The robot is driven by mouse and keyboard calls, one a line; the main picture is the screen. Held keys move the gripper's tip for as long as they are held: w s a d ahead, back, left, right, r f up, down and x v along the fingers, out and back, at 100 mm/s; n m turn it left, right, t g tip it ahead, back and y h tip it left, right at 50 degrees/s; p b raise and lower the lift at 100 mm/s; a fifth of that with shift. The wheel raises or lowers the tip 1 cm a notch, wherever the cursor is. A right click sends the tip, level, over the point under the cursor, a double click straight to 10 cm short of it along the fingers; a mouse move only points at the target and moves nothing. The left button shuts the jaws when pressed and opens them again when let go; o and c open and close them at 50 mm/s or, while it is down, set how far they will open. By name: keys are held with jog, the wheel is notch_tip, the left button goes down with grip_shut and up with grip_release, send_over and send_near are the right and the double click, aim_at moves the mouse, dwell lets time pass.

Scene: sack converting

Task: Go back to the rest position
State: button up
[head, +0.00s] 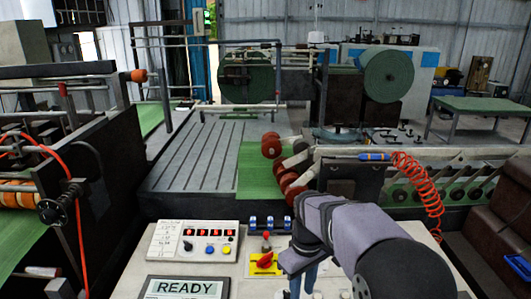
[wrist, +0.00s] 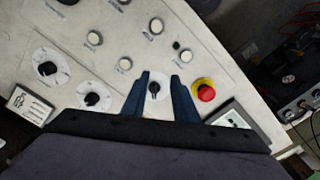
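My gripper (head: 303,281) is over the pale control panel (head: 215,268), in the lower middle of the head view, with its blue fingers pointing down. In the wrist view my gripper (wrist: 159,76) has its two fingers apart, with a gap between them. A black selector knob (wrist: 154,87) on a white dial shows in that gap. I cannot tell whether the fingers touch it or how high they are above the panel. Nothing is seen held. My arm comes in from the lower right of the head view and hides part of the panel.
A red button with a yellow collar (wrist: 203,91) is just right of the fingers. More black knobs (wrist: 46,68) and white buttons (wrist: 94,38) are to the left. A READY display (head: 185,288) and a red switch on a yellow plate (head: 265,261) are on the panel. A coiled red hose (head: 420,185) hangs at right.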

jog(key=s+d+f+m, duration=0.2)
jog(key=s+f+m, duration=0.1)
jog(key=s, duration=0.6)
jog(key=s+d+f+m, duration=0.2)
jog(key=s+d+m, duration=0.1)
jog(key=s, duration=0.7)
jog(key=shift+s+d+f+m, duration=0.15)
jog(key=shift+f+m, duration=0.25)
